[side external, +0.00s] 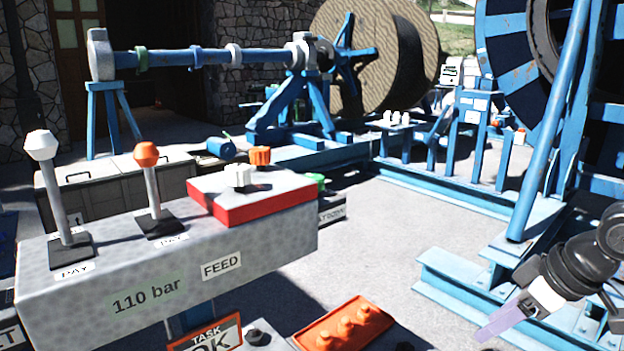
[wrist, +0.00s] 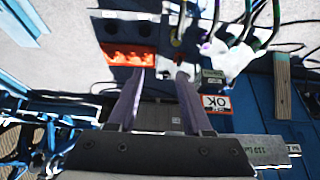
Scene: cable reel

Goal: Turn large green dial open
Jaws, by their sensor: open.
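A green knob (side external: 316,181), possibly the large green dial, shows behind the right end of the grey console (side external: 160,290) in the side view. The console's red-edged box partly hides it, so its size and setting cannot be told. I cannot make out a green dial in the wrist view. My gripper (side external: 497,320) is at the lower right of the side view, well apart from the green knob. In the wrist view my gripper (wrist: 161,75) has its two fingers spread with nothing held between them.
Blue frames (side external: 540,215) stand right.

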